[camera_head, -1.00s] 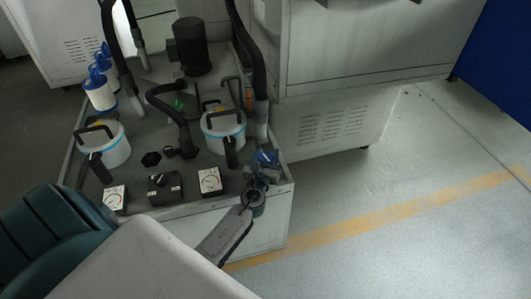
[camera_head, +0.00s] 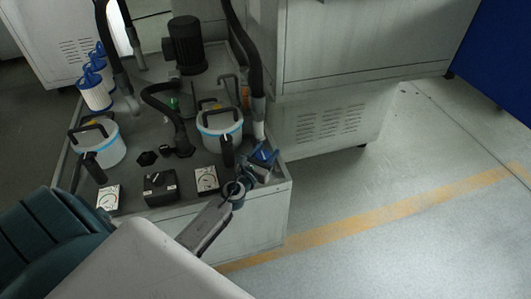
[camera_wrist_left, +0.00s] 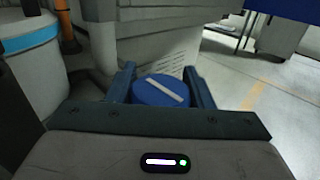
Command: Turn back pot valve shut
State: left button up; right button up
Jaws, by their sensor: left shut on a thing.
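A round blue valve knob (camera_wrist_left: 160,91) with a white bar across its top sits between my left gripper's fingers in the left wrist view. The bar slants from upper left down to lower right. My left gripper (camera_wrist_left: 160,88) is shut on this knob. In the head view, the left gripper (camera_head: 260,164) is at the front right corner of the grey unit, beside the right white pot (camera_head: 219,139). There the fingers and wrist mostly hide the knob. A second white pot (camera_head: 103,148) stands to the left. My right gripper is not in view.
Both pots have black handles. Gauge panels (camera_head: 207,180) and a black switch box (camera_head: 160,188) line the unit's front edge. A motor (camera_head: 187,46), black hoses (camera_head: 253,84) and several filter cartridges (camera_head: 96,94) stand behind. Open floor (camera_head: 400,190) lies to the right.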

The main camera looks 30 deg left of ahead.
aim_at(261, 159)
pick_arm(q)
jog(key=o, duration=1)
jog(key=shift+s, duration=0.25)
jog(key=s, duration=0.2)
jog(key=shift+s+d+f, duration=0.1)
jog(key=shift+s, duration=0.2)
jog(key=s, duration=0.2)
jog(key=s+b, duration=0.1)
jog(key=s, duration=0.3)
jog(key=shift+s+d+b, duration=0.25)
jog(key=shift+s+b, duration=0.1)
jog(key=shift+b, duration=0.05)
jog(key=shift+s, duration=0.45)
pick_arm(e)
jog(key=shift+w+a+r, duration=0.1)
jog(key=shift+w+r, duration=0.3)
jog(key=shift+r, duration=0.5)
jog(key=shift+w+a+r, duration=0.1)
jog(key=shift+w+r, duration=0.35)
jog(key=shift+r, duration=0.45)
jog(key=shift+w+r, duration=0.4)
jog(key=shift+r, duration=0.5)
